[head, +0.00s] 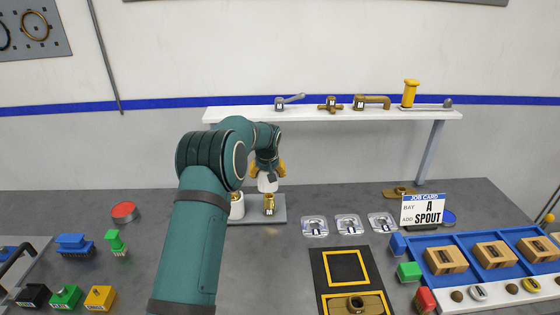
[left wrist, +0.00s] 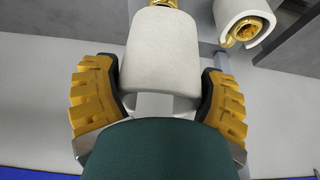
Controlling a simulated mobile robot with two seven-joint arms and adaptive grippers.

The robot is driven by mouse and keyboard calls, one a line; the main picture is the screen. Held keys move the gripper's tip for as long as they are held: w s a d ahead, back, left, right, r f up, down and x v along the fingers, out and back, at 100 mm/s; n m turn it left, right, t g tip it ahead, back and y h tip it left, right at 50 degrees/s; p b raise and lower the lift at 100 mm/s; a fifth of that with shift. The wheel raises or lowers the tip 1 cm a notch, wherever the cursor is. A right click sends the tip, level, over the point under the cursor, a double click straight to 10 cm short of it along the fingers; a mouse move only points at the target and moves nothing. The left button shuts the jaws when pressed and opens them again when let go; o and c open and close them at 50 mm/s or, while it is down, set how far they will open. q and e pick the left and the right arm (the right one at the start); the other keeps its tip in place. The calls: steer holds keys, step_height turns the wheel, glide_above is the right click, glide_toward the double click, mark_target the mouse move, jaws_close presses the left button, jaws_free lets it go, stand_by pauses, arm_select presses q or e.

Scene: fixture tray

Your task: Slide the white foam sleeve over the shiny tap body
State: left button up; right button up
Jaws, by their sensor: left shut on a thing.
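The white foam sleeve (head: 267,184) is held upright in my left gripper (head: 268,170). In the left wrist view the sleeve (left wrist: 160,50) sits between the yellow finger pads of the gripper (left wrist: 158,92), which are shut on it. The shiny gold tap body (head: 269,205) stands on a grey plate directly below the sleeve. Its gold surface also shows past the sleeve's far end in the left wrist view (left wrist: 153,3). I cannot tell whether the sleeve is just above the tap's top or slightly around it. My right gripper is not in view.
A second white sleeve (head: 237,207) with gold inside stands left of the tap body on the grey plate (head: 279,218). Clear trays (head: 315,226) lie to the right. A white shelf (head: 330,115) with tap parts stands behind. A job card (head: 423,210) stands farther right.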

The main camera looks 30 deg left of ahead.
mark_target(269, 195)
arm_select(q)
steer(key=shift+w+f+b, duration=0.1)
steer(key=shift+f+b, duration=0.2)
steer(key=shift+b, duration=0.05)
steer(key=shift+w+f+b, duration=0.1)
steer(key=shift+f+b, duration=1.85)
steer(key=shift+f, duration=2)
steer(key=shift+f+b, duration=0.6)
steer(key=shift+f, duration=0.2)
steer(key=o, duration=0.8)
steer(key=shift+r, duration=0.15)
